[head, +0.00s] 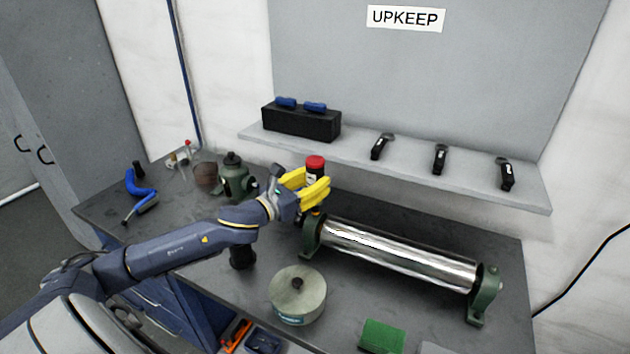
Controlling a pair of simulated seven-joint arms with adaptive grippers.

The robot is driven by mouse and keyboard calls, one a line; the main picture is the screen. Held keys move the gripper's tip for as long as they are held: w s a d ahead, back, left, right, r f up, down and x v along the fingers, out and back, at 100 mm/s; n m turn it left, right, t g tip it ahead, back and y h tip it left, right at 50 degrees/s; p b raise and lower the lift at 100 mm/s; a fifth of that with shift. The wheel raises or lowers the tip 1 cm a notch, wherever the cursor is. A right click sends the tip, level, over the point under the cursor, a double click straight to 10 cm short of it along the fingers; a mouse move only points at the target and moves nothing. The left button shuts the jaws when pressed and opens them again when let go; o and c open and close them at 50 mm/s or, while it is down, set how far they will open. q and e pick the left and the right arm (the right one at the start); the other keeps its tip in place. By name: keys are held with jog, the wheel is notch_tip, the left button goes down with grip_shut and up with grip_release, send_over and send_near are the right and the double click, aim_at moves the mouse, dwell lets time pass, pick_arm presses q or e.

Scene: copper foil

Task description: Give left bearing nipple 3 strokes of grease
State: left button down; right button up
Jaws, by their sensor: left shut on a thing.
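A shiny metal roller (400,255) lies across the bench between two green bearing blocks. The left bearing (311,238) stands just below my left gripper, and the right bearing (486,292) is at the far end. My left gripper (318,187), with yellow fingers, is shut on a dark canister with a red cap (315,163), held upright above the left bearing. A small orange spot shows under the fingers at the bearing's top; I cannot tell whether it is the nipple or the canister's tip, or whether they touch. My right gripper is out of view.
A round pale tin (297,294) and a green block (381,337) stand in front of the roller. A blue tool (138,192) and a dark green pot (235,178) are at the left. A shelf (450,172) with black tools hangs behind.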

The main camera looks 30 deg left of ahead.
aim_at(315, 159)
pick_arm(q)
jog(key=shift+r, duration=0.8)
jog(key=shift+f, duration=0.7)
dwell(1.7)
jog(key=shift+r, duration=0.7)
jog(key=shift+f, duration=0.7)
dwell(1.5)
jog(key=shift+r, duration=3.75)
